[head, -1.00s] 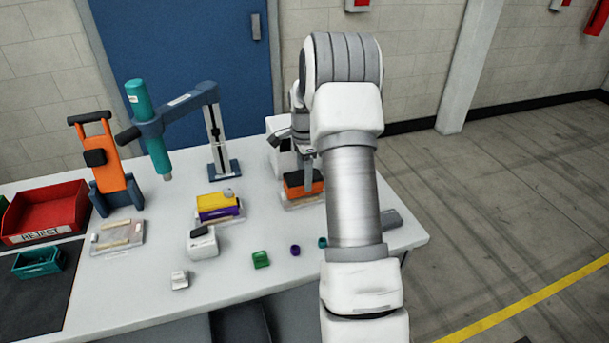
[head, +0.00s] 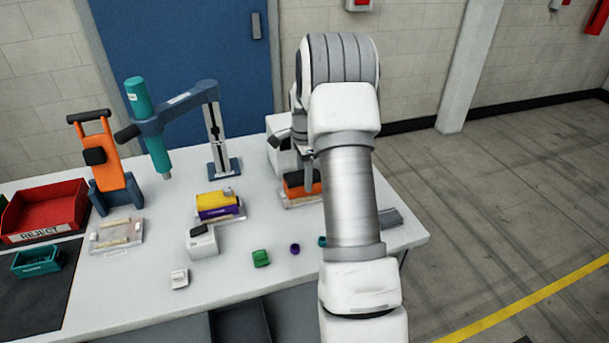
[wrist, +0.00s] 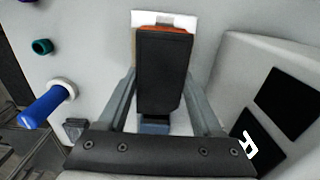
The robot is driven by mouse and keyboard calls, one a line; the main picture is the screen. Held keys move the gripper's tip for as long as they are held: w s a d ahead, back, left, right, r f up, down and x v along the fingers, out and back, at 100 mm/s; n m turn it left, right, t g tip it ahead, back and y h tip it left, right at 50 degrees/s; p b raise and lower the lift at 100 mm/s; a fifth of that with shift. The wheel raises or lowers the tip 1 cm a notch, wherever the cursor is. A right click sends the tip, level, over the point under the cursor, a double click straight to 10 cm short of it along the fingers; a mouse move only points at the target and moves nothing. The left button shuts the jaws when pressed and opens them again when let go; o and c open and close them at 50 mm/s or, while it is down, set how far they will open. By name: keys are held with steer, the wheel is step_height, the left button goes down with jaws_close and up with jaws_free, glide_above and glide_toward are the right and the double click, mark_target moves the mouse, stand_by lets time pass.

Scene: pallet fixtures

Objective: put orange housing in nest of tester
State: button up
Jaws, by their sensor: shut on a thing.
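The orange housing (head: 296,192), a block with a dark top, stands at the right part of the table on a pale fixture plate (head: 300,203). My gripper (wrist: 162,85) is shut on it, with one finger on each side. In the wrist view the housing (wrist: 165,70) shows mostly its black face, with an orange edge at the far end. My arm hides part of it in the head view. A white box with dark panels (head: 280,158), perhaps the tester, stands just behind; it also shows at right in the wrist view (wrist: 235,75). I cannot make out its nest.
A yellow and purple block (head: 217,207) sits on a plate left of my gripper. A small white device (head: 203,243), green part (head: 261,258) and purple ring (head: 295,249) lie in front. An orange fixture (head: 110,170), teal-headed stand (head: 150,125) and red reject bin (head: 45,212) are further left.

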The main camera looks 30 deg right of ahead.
steer(key=shift+f, duration=0.3)
steer(key=o, duration=1.5)
step_height(320, 180, up, 18)
steer(key=shift+f, duration=0.25)
